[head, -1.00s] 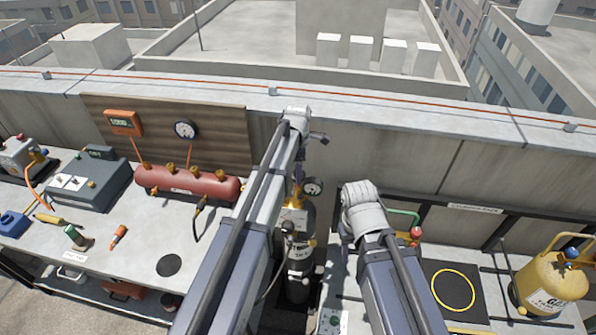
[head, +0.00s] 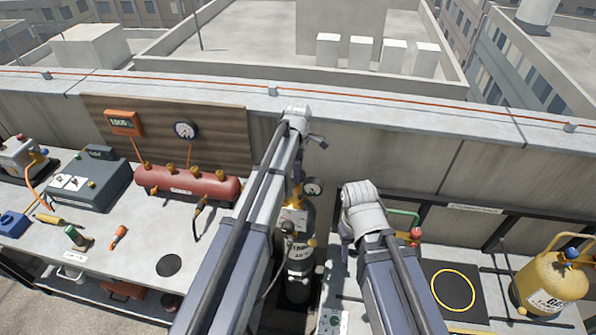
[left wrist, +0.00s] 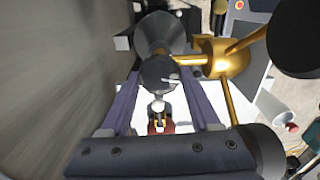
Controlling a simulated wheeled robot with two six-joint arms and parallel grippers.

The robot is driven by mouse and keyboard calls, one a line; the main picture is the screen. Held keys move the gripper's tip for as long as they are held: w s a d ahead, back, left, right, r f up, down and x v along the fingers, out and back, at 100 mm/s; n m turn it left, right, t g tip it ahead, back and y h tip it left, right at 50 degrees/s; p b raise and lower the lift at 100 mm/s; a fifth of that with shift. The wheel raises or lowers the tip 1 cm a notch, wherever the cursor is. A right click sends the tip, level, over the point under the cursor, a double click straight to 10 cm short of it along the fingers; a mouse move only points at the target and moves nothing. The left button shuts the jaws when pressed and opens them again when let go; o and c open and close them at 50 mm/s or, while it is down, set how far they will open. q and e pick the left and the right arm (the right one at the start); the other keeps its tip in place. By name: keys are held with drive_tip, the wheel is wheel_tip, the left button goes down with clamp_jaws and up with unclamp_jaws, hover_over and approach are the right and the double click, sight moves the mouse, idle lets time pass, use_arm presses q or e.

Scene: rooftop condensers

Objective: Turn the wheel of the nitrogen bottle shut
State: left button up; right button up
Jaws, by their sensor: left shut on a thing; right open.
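In the left wrist view the dark grey wheel (left wrist: 158,73) is between the purple fingers of my left gripper (left wrist: 160,103), beside the brass valve body (left wrist: 208,60). The left gripper is shut on the wheel. In the head view my left arm hides most of the wheel and gripper. My right gripper (head: 346,233) is right of the bottle, mostly hidden under its own wrist, apart from the bottle.
On the left bench are a red manifold (head: 187,183), a grey case (head: 88,182) and small tools. A yellow cylinder (head: 550,285) stands at the far right, near a black pad with a yellow ring (head: 436,272). A parapet wall (head: 400,165) runs behind.

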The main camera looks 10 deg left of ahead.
use_arm(q)
drive_tip(key=m, duration=0.4)
drive_tip(key=shift+m, duration=0.4)
drive_tip(key=m, duration=0.3)
drive_tip(key=shift+m, duration=0.3)
drive_tip(key=m, duration=0.4)
drive_tip(key=shift+m, duration=0.3)
drive_tip(key=m, duration=0.3)
drive_tip(key=shift+m, duration=0.3)
drive_tip(key=m, duration=1.2)
drive_tip(key=shift+m, duration=2.6)
